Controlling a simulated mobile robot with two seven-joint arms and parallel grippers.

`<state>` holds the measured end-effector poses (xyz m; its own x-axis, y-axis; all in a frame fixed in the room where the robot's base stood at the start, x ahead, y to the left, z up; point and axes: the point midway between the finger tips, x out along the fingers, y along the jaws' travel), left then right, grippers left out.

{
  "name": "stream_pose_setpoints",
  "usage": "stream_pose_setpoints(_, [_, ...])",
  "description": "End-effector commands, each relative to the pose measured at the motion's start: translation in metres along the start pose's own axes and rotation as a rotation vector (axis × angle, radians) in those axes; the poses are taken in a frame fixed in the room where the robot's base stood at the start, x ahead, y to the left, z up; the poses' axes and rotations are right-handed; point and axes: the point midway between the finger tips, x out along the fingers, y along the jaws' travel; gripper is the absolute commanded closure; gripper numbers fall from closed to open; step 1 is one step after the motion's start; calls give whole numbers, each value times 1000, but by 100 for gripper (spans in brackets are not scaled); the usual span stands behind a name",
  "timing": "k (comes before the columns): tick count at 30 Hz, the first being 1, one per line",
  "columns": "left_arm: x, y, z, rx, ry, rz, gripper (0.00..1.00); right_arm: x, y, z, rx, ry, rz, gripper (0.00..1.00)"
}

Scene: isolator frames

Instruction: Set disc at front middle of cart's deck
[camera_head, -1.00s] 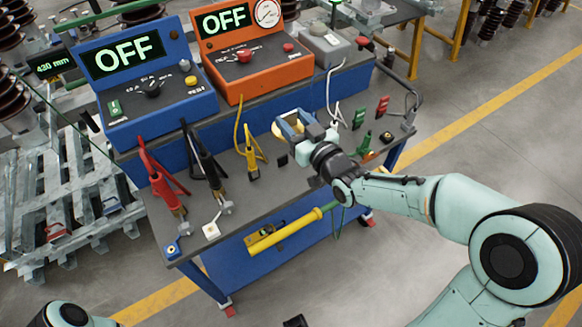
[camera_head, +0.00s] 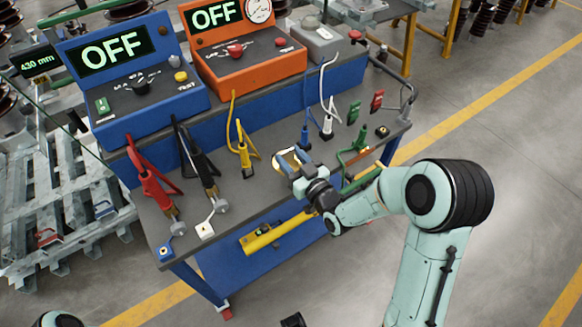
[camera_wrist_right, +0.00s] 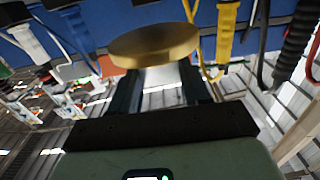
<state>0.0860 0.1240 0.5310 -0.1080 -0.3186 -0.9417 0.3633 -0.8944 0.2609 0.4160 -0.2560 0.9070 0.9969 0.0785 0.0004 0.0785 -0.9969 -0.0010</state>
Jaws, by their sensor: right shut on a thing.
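The gold disc (camera_wrist_right: 153,45) is between the fingertips of my right gripper (camera_wrist_right: 155,75) in the right wrist view. In the head view the disc (camera_head: 281,161) shows as a pale tan edge around the fingers. My right gripper (camera_head: 291,163) is shut on it, over the front middle part of the cart's grey deck (camera_head: 262,187). I cannot tell if the disc touches the deck.
Red (camera_head: 155,182), black (camera_head: 200,170) and yellow (camera_head: 245,155) clamps stand left of the gripper. Blue, white and green clamps (camera_head: 354,150) stand to its right. A blue box (camera_head: 135,90) and an orange box (camera_head: 245,55) stand behind.

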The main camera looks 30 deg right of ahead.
Motion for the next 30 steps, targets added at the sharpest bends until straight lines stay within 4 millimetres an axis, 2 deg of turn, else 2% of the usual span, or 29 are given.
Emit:
stream_pose_setpoints(6, [3,0,-2,0,5,1,42,0,-1,28,0,1,-2,100])
stream_pose_setpoints(9, [3,0,-2,1,6,1,42,0,0,35,0,4,-1,100])
stream_pose_setpoints(17, [3,0,-2,1,7,2,42,0,0,35,-1,6,-1,100])
stream_pose_setpoints(30, [14,-2,-9,2,26,5,42,0,0,45,-1,6,-1,100])
